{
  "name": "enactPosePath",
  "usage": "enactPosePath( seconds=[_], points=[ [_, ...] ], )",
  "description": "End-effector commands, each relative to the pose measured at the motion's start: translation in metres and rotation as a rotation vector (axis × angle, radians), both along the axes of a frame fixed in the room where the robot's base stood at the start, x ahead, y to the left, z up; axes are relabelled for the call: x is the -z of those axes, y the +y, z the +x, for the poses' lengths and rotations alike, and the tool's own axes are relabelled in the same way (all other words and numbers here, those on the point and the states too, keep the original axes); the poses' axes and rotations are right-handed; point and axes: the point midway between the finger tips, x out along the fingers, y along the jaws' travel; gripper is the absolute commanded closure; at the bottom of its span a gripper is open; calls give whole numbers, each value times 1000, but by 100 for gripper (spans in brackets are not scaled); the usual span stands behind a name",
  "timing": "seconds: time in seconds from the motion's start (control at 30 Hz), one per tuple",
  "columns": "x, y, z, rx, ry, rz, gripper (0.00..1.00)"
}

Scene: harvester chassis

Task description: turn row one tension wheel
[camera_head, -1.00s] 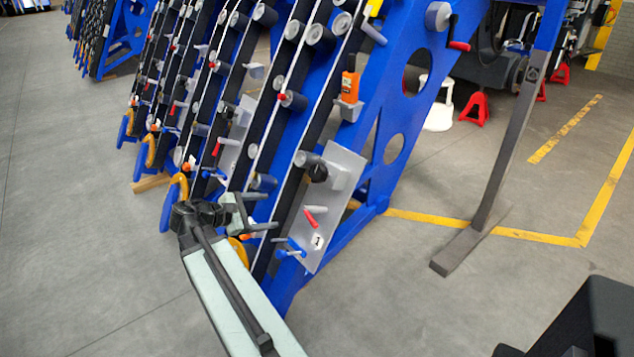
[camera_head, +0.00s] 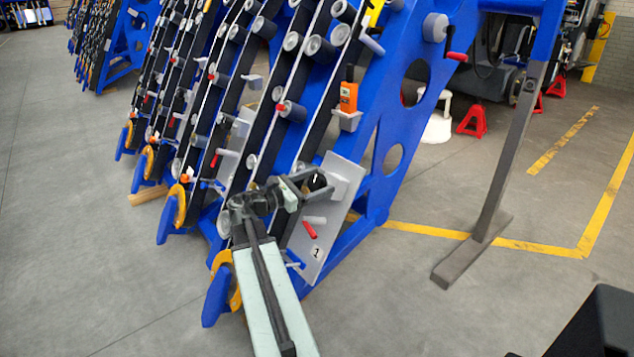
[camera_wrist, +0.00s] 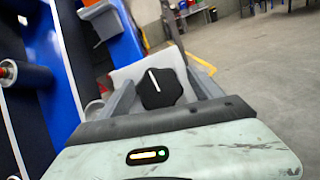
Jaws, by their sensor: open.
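The black wheel (camera_wrist: 159,89) with a white line on its face shows in the wrist view, between the two grey fingers of my gripper (camera_wrist: 162,95). The fingers stand open on either side of it; whether they touch it I cannot tell. In the head view, the black wheel (camera_head: 317,181) is on the grey panel (camera_head: 329,234) marked 1, partly hidden by my gripper (camera_head: 308,185). A red-handled lever (camera_head: 310,229) and a blue-handled lever (camera_head: 296,264) sit lower on the panel.
The blue frame (camera_head: 388,180) with slanted belts and rollers stands close around my arm. An orange device (camera_head: 348,97) sits in a grey holder above the panel. A grey post (camera_head: 500,170) stands to the right, with clear floor between.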

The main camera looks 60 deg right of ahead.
Motion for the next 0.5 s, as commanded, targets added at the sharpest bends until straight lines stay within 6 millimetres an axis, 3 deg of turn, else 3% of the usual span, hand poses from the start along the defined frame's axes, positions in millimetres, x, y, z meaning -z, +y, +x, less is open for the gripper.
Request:
enactPosePath(
  seconds=[0.2,0.4,0.43,0.5],
  points=[
    [0,0,0,-1,0,0,25],
    [0,0,0,0,-1,0,81],
    [0,0,0,0,-1,0,88],
    [0,-6,2,0,-1,0,88]
  ],
)
